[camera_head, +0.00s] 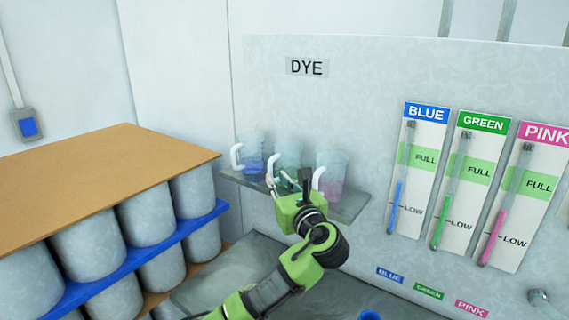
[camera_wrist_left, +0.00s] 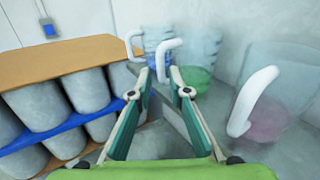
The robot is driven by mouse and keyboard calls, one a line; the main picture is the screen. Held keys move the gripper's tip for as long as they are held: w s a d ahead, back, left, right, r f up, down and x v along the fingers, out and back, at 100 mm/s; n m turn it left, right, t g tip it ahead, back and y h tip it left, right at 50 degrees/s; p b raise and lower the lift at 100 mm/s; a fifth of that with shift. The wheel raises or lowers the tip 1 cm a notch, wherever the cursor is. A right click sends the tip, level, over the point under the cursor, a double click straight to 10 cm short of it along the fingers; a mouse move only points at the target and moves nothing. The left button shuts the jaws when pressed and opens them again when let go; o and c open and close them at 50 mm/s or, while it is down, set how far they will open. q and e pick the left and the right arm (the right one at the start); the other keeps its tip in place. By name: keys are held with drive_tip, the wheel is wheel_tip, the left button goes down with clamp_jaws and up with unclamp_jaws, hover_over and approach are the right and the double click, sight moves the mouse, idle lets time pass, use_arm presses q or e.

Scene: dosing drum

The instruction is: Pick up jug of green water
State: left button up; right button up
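The jug of green water (camera_head: 289,160) is clear with a white handle and stands on a grey wall shelf, between a blue jug (camera_head: 252,158) and a pink jug (camera_head: 331,172). My left gripper (camera_head: 288,182) is in front of it and hides part of it. In the left wrist view, my left gripper (camera_wrist_left: 163,72) is open. The white handle of the green jug (camera_wrist_left: 198,78) shows between its fingertips, with a gap beside it; I cannot tell whether either finger touches the handle. My right gripper is not in view.
The pink jug's handle (camera_wrist_left: 250,100) is close on the right of the fingers. The shelf (camera_head: 345,207) is narrow and backs onto the wall panel. A rack of grey drums with a brown top (camera_head: 100,180) stands on the left. Dye gauges (camera_head: 463,180) hang on the right.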

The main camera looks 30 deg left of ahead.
sight(271, 171)
use_arm(q)
drive_tip(key=shift+x, duration=0.9)
drive_tip(key=p+x, duration=0.3)
drive_tip(key=x, duration=0.1)
drive_tip(key=shift+w+a, duration=0.2)
drive_tip(key=shift+w, duration=0.05)
drive_tip(key=shift+w+a+f, duration=0.15)
drive_tip(key=shift+w+a, duration=0.05)
drive_tip(key=shift+a, duration=0.1)
drive_tip(key=shift+d, duration=0.1)
drive_tip(key=shift+c, duration=0.4)
clamp_jaws()
